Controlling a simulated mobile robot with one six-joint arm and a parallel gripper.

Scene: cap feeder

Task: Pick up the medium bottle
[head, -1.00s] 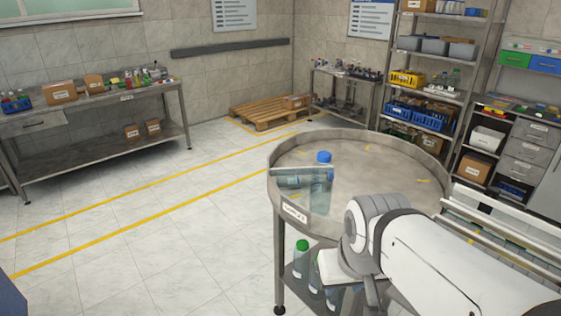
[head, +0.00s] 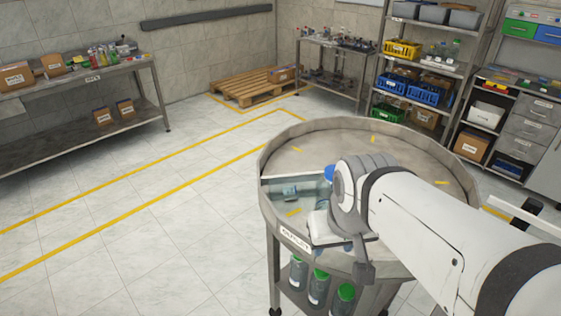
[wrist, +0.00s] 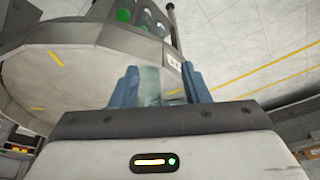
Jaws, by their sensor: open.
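In the head view, a clear bottle with a blue cap (head: 329,173) stands on the round table (head: 375,152); my arm hides most of its body. A clear bluish bottle (head: 290,191) lies on its side left of it, near the rim. I cannot tell from these views which is the medium bottle. In the wrist view, my gripper (wrist: 160,84) is open, with a blue finger on each side. A pale see-through bottle shape (wrist: 150,82) shows between the fingers; I cannot tell whether they touch it. My arm hides the fingers in the head view.
The table has a raised metal rim and a label (head: 295,241) at its front. Several green-capped bottles (head: 319,287) stand on the shelf below. A shelf rack (head: 420,75) and a pallet (head: 253,87) stand farther back. The floor at left is clear.

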